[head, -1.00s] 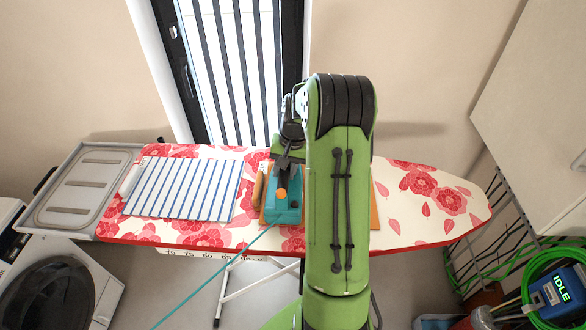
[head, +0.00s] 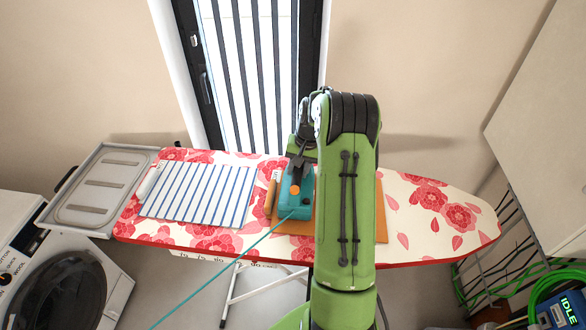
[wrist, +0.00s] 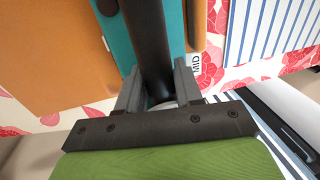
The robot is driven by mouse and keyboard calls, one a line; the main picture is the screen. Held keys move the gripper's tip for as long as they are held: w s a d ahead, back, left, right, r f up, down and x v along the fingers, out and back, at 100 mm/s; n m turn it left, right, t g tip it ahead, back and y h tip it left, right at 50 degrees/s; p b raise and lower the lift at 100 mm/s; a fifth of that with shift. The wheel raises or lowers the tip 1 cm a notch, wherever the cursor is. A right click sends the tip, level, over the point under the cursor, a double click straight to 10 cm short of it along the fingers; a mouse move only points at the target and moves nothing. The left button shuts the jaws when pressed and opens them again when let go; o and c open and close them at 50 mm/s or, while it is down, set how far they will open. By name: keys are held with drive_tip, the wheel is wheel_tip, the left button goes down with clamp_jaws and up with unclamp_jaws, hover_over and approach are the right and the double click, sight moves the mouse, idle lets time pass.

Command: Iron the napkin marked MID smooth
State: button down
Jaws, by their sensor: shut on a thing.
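An orange napkin (head: 380,225) lies on the floral ironing board (head: 405,200), partly hidden by my arm. Its left edge forms a raised roll or fold (head: 270,199). A white tag reading MID (wrist: 197,73) sits by that edge in the wrist view. A teal iron (head: 300,205) with a dark handle stands over the orange napkin, just right of the raised edge. Its sole is hidden, so I cannot tell whether it touches the cloth. My gripper (wrist: 157,80) is shut on the iron's handle. A teal cord (head: 225,270) runs from the iron toward the lower left.
A blue-striped white cloth (head: 197,194) lies flat on the board's left part. A grey tray-like rest (head: 105,184) is at the board's left end, with a washing machine (head: 70,285) below. A device reading IDLE (head: 567,312) and green hose stand lower right. The board's right end is clear.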

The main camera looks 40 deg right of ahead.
drive_tip(key=shift+s+b, duration=0.9)
drive_tip(key=shift+s, duration=2.85)
wheel_tip(320, 180, up, 7)
drive_tip(key=p, duration=0.5)
drive_tip(key=shift+w+d, duration=0.15)
drive_tip(key=shift+d, duration=0.25)
